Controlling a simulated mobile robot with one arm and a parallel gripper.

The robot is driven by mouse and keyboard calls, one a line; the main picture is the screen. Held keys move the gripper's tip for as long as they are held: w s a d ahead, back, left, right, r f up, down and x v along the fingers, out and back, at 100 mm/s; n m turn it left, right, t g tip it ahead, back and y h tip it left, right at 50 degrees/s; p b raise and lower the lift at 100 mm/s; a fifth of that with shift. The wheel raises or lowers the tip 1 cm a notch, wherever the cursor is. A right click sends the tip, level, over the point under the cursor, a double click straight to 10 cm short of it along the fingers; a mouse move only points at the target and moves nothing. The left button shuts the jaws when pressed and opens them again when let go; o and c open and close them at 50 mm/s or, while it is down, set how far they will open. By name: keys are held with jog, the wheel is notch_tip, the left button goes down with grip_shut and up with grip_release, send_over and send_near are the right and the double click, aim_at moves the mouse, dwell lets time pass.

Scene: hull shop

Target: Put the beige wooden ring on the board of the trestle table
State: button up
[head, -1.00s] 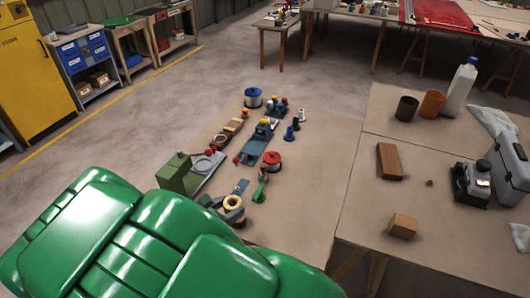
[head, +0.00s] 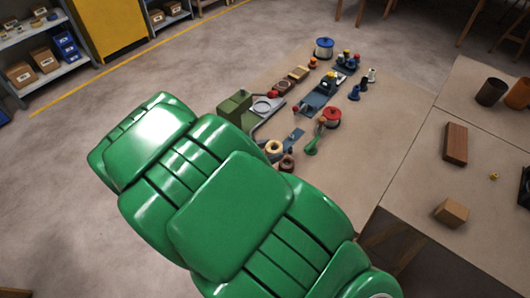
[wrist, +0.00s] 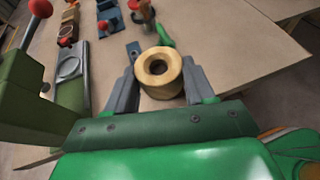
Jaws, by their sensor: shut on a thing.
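The beige wooden ring (wrist: 158,72) sits between the two fingers of my gripper (wrist: 160,82) in the wrist view, and the gripper is shut on it. Brown tabletop shows behind it; I cannot tell whether the ring touches the board. In the head view the beige ring (head: 273,147) shows just past my green arm, which hides most of the gripper. A darker brown ring (head: 287,163) shows beside it. The tan board (head: 345,190) beyond my arm carries many small items; its near part is hidden by the arm.
A green machine (head: 236,108) stands left of the ring, also in the wrist view (wrist: 33,80). A red spool (head: 331,116) and a green tool (head: 312,145) lie to the right. The adjoining right table holds wooden blocks (head: 455,143). The board's right front part is bare.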

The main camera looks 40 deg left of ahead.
send_over(264, 154)
jog(key=s+d, duration=0.3)
notch_tip(264, 154, down, 5)
jog(key=shift+w+a+r, duration=0.1)
jog(key=shift+a, duration=0.05)
jog(key=shift+w+a+f, duration=0.25)
jog(key=shift+a+f, duration=0.05)
jog(key=shift+f, duration=0.2)
jog(key=shift+w+a+f, duration=0.2)
jog(key=shift+a+f, duration=0.1)
jog(key=shift+f, duration=1.6)
jog(key=o, duration=0.6)
jog(key=shift+f, duration=0.1)
jog(key=shift+o, duration=0.8)
jog(key=v, duration=1.2)
